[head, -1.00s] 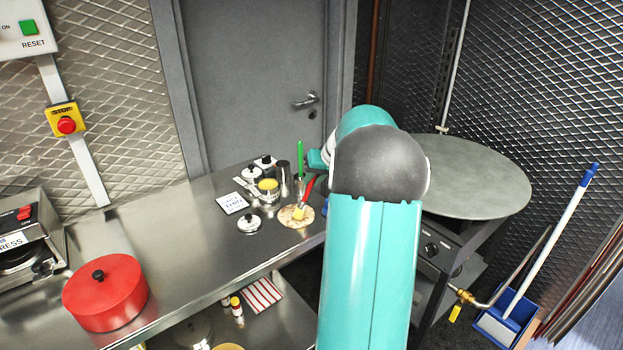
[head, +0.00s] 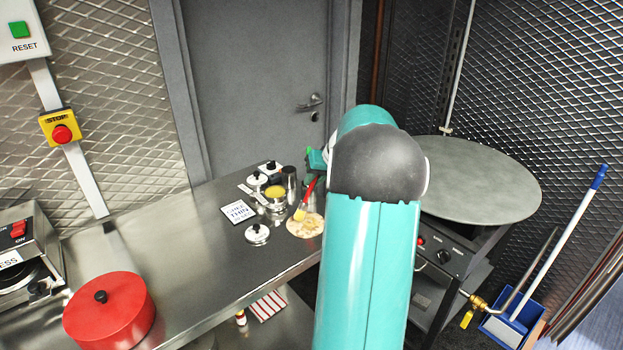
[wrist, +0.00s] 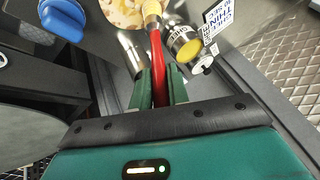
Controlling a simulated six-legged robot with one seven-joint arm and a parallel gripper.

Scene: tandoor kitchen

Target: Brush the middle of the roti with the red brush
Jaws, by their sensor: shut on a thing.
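My gripper (wrist: 158,88) is shut on the red handle of the red brush (wrist: 157,66). In the head view my gripper (head: 316,160) is partly hidden by my arm, and the brush (head: 308,196) slants down to the left. Its yellow bristles (head: 299,214) are at the far left part of the round, pale, browned roti (head: 308,229). In the wrist view the bristles (wrist: 152,9) overlap the right side of the roti (wrist: 118,12), which the top edge cuts off. I cannot tell whether the bristles touch it. The roti lies flat on the steel counter.
A pot of yellow liquid (head: 275,192), a metal cup (head: 289,180), a lidded pot (head: 257,234) and a printed card (head: 238,211) stand close left of the roti. A blue knob-like thing (wrist: 64,18) is near my gripper. The round griddle (head: 480,180) is right.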

